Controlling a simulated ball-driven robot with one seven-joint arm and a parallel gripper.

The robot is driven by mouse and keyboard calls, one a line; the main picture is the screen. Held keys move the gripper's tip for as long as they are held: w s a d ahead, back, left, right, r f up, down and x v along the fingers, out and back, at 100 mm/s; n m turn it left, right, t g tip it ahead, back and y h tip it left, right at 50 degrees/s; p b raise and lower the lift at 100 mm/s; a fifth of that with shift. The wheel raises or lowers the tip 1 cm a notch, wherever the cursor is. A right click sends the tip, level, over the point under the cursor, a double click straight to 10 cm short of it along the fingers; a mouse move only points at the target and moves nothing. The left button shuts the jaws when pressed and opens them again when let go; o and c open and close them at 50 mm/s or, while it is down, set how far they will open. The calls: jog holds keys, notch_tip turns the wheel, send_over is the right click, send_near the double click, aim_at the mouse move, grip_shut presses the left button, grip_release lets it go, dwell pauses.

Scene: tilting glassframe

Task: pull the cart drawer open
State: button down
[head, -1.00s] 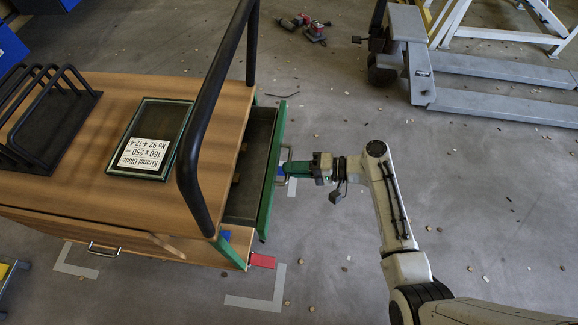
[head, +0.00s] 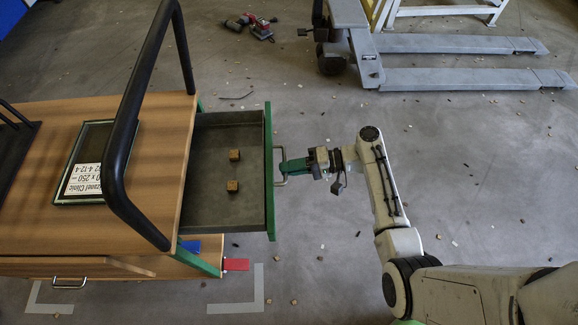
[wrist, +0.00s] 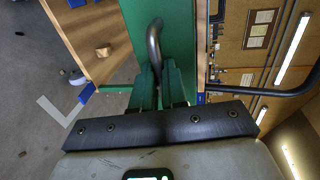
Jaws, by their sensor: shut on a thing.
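The cart drawer (head: 210,208) is a dark grey tray with a green front, pulled well out of the right side of the wooden cart (head: 142,165). Two small wooden blocks (head: 233,186) lie in it. The metal drawer handle (head: 283,178) is on the outside of the green front. My gripper (head: 290,167) is shut on the handle from the right. In the wrist view the green fingers (wrist: 158,85) close around the bar of the handle (wrist: 153,40). The exact contact is partly hidden by the fingers.
A black push bar (head: 125,130) arches over the cart top, where a framed glass pane with a label (head: 88,160) lies. A red tab (head: 236,264) sticks out low on the cart. A pallet jack (head: 350,50) stands behind. The floor right of the drawer is mostly clear, with small scraps.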

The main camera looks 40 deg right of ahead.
jog(key=c, duration=1.2)
grip_release()
jog(key=shift+o, duration=0.2)
jog(key=v, duration=1)
jog(key=shift+s+d, duration=0.2)
jog(key=shift+d, duration=0.15)
